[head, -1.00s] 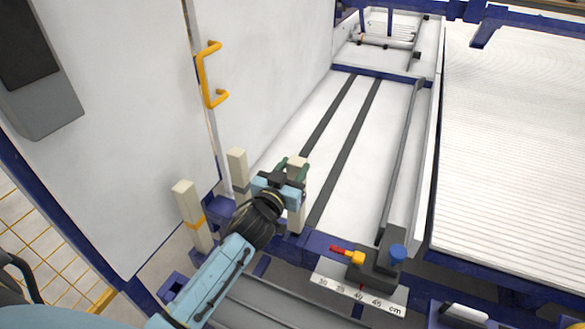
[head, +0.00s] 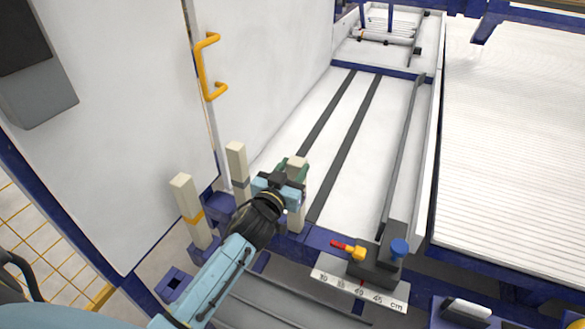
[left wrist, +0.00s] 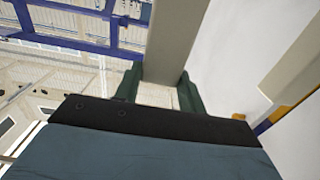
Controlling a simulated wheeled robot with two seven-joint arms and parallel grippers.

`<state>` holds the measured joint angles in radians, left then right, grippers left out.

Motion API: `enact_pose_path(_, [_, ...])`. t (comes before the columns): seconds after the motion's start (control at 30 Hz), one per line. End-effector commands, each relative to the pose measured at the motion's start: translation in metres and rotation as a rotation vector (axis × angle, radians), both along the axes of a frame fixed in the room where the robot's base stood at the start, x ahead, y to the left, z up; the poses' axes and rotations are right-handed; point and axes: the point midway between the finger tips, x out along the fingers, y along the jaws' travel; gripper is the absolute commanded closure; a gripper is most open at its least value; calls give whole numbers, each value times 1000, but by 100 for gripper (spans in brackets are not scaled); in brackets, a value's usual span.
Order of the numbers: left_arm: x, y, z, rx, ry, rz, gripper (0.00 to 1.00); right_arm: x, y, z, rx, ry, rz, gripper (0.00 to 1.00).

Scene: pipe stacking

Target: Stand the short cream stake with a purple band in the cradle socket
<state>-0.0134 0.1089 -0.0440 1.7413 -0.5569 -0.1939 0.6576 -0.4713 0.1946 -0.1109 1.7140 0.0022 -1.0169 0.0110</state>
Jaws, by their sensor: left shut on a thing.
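My left gripper (head: 293,178) is shut around a plain cream stake (head: 296,216) that stands about upright, near the blue front rail. Its top shows above the green fingers and its lower part below them. No purple band is visible on it, as the fingers cover part. The left wrist view shows the cream stake (left wrist: 172,45) between the green fingers of my left gripper (left wrist: 160,92). The stake's foot is near the rail; I cannot tell whether it sits in a socket there. An empty blue square socket (head: 172,284) shows at the lower left. My right gripper is not in view.
A cream stake with an orange band (head: 190,205) and one with a grey band (head: 237,165) stand to the left. A white wall with a yellow handle (head: 205,65) stands behind.

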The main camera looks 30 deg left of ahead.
Motion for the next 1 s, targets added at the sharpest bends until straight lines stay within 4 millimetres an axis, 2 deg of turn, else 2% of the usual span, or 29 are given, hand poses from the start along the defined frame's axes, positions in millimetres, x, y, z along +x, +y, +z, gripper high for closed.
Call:
enact_pose_path(0.37, [0, 0, 0, 0, -4, -1, 93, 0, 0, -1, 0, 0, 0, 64])
enact_pose_path(0.4, [0, 0, 0, 0, -4, -1, 55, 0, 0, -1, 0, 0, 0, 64])
enact_pose_path(0.57, [0, 0, 0, 0, -3, -1, 35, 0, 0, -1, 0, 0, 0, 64])
enact_pose_path(0.87, [-2, 0, -2, 0, 2, 0, 35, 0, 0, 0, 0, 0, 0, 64])
enact_pose_path(1.0, [-13, -1, -2, -2, 3, 0, 35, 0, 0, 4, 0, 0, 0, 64])
